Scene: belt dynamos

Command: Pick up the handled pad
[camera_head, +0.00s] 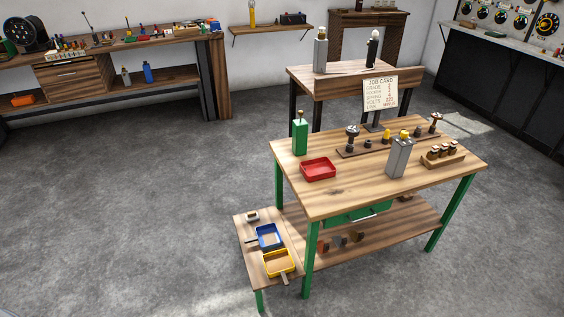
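I cannot tell for sure which thing is the handled pad. On the low side table (243,252), a small pale block with a darker top (252,217) lies at the back. In front of it is a blue tray (268,237) with a dark handle-like piece at its left. Nearest is a yellow tray (279,263) with a light handle-like piece sticking out over the front edge. Several small blocks (341,240) stand on the lower shelf of the green-legged bench. Neither of my grippers is in view.
The bench top (335,205) holds a red tray (318,169), a green bottle (300,136), a grey canister (399,157), a dynamo-parts rack and a wooden block of small jars (443,153). A job card (380,93) stands behind. The floor (130,220) at left is clear.

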